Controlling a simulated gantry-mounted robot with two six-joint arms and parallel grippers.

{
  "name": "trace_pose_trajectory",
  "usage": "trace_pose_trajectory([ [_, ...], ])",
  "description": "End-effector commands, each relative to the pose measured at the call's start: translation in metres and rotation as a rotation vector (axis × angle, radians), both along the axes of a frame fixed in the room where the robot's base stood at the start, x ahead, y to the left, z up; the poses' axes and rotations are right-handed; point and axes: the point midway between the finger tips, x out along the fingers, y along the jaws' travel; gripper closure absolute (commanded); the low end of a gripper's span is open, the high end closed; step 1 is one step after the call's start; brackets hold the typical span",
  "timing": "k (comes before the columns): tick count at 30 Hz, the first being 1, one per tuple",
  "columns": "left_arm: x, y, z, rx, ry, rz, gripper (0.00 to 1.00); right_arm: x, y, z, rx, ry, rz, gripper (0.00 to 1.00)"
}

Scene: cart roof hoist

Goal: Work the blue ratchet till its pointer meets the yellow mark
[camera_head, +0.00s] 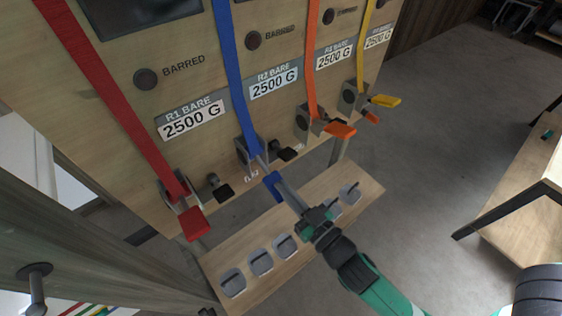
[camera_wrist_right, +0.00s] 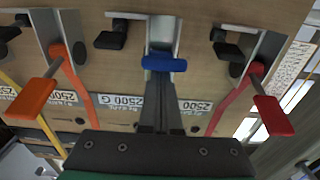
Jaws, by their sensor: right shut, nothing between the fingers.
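The blue ratchet (camera_head: 250,151) is on the wooden panel at the lower end of a blue strap (camera_head: 234,75). Its blue handle (camera_head: 272,186) sticks out from the panel; it also shows in the right wrist view (camera_wrist_right: 164,63). My right gripper (camera_head: 281,184) is shut and empty, its fingertips right at the blue handle. In the wrist view the fingers (camera_wrist_right: 161,78) end just at the handle's edge; I cannot tell whether they touch it. I cannot make out the pointer or the yellow mark. My left gripper is not in view.
A red handle (camera_head: 194,224) stands left of the blue one, an orange handle (camera_head: 340,130) and a yellow handle (camera_head: 386,101) to the right. Black levers (camera_head: 222,190) sit between them. A wooden shelf (camera_head: 216,262) with several grey pieces lies below. Open floor is at right.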

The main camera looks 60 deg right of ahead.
Motion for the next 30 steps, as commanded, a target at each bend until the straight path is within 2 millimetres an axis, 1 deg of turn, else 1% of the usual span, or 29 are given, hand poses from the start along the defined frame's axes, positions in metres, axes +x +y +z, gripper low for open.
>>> trace_pose_trajectory([
  [1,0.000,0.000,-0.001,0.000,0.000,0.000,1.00,0.000,-0.001,-0.007,0.005,0.017,-0.003,1.00],
  [8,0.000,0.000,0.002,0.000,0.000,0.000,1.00,-0.001,0.000,-0.005,0.006,0.019,-0.003,1.00],
  [11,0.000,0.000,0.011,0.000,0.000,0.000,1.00,-0.002,0.001,0.007,0.005,0.017,0.000,1.00],
  [14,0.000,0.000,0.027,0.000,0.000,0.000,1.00,-0.004,0.004,0.027,0.003,0.012,0.006,1.00],
  [16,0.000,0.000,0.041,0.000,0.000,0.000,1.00,-0.007,0.006,0.045,0.002,0.009,0.010,1.00],
  [17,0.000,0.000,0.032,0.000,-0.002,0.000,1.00,-0.012,0.009,0.036,0.002,0.012,0.012,1.00],
  [18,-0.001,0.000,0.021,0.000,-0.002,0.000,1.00,-0.023,0.012,0.027,0.000,0.012,0.013,1.00],
  [22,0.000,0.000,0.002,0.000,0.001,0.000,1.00,-0.055,0.022,0.023,-0.001,0.009,0.016,1.00],
  [26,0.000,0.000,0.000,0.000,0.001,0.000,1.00,-0.082,0.030,0.026,-0.004,0.008,0.017,1.00],
  [27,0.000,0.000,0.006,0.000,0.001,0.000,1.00,-0.085,0.031,0.029,-0.002,0.012,0.016,1.00],
  [30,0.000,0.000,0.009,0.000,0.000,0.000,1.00,-0.094,0.034,0.028,-0.001,0.013,0.013,1.00],
])
